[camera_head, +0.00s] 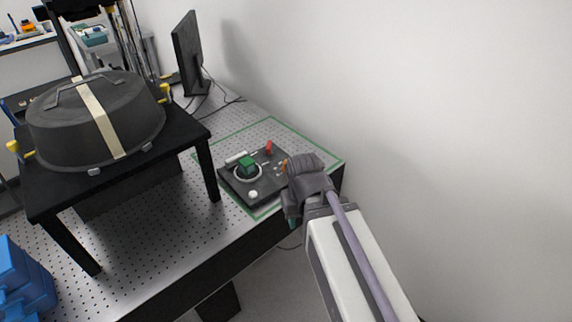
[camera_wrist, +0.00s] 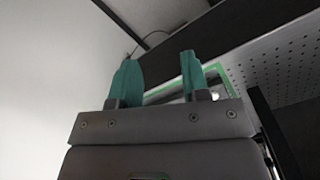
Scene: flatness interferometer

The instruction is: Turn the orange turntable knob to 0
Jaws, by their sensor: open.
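A dark control box (camera_head: 238,191) sits on the perforated table inside a green outline. Near its right end, a small orange piece (camera_head: 285,166), likely the orange turntable knob, shows beside my dark wrist, which may hide part of it. Its pointer and scale are too small to read. The box also carries a green knob (camera_head: 247,166) on a pale ring, a red lever (camera_head: 268,148) and a white button (camera_head: 253,194). My gripper (camera_head: 292,223) is by the table's front edge, right of the box. In the wrist view, its teal fingers (camera_wrist: 158,78) are apart with nothing between them.
A black stand (camera_head: 190,135) holds a large dark dome (camera_head: 95,115) to the left. A monitor (camera_head: 187,52) stands at the back against the white wall. Blue bins (camera_head: 20,275) are at lower left. The perforated table (camera_head: 165,225) is bare between stand and box.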

